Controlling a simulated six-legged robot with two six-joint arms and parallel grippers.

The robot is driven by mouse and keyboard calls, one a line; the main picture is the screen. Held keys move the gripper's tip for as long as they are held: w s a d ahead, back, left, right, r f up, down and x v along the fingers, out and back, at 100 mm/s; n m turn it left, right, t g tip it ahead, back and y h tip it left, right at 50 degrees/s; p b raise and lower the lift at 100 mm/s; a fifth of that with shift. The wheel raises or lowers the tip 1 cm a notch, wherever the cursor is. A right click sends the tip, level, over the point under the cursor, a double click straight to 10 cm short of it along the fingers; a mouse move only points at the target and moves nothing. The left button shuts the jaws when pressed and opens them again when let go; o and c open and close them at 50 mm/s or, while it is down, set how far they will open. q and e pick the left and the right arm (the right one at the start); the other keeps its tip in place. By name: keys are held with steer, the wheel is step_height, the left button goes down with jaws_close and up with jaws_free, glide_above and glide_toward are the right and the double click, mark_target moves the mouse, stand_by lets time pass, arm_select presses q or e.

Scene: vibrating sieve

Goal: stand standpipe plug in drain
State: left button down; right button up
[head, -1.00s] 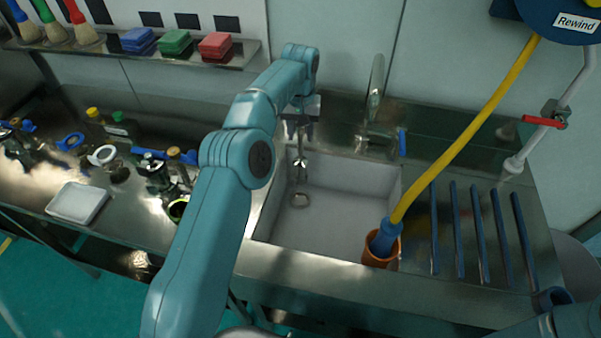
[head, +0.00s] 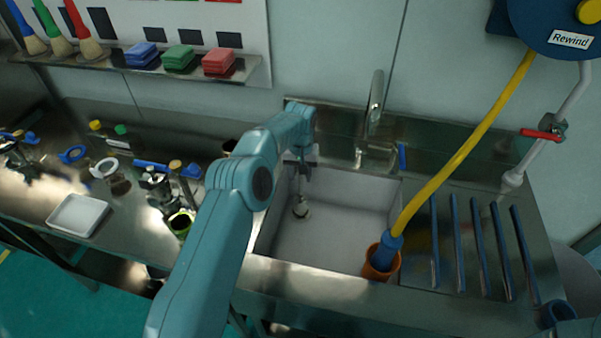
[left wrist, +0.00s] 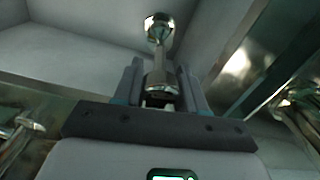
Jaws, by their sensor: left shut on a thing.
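The standpipe plug (head: 301,207) is a shiny metal pipe with wider ends. My left gripper (head: 304,166) is shut on its upper part, inside the left side of the sink (head: 345,228). In the left wrist view the plug (left wrist: 159,40) stands out between the two fingers (left wrist: 161,85), its flared far end against the pale sink. In the head view its lower end covers the place of the drain. The drain is hidden, and I cannot tell whether the plug sits in it or just above it. My right gripper is out of view.
A tap (head: 375,105) stands behind the sink. An orange cup (head: 381,265) with the yellow hose's (head: 465,150) blue nozzle is at the sink's front right corner. Blue bars (head: 478,245) lie to the right. A white tray (head: 77,215) and several tools crowd the left counter.

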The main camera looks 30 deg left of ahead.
arm_select(q)
steer(key=shift+f, duration=0.15)
steer(key=c, duration=0.6)
jaws_free()
steer(key=shift+c, duration=0.2)
steer(key=shift+r, duration=0.35)
step_height(320, 180, up, 5)
steer(key=shift+f+b, duration=0.1)
steer(key=shift+b, duration=0.5)
step_height(320, 180, up, 6)
steer(key=shift+r+p, duration=0.15)
steer(key=shift+p, duration=0.45)
steer(key=shift+r, duration=0.3)
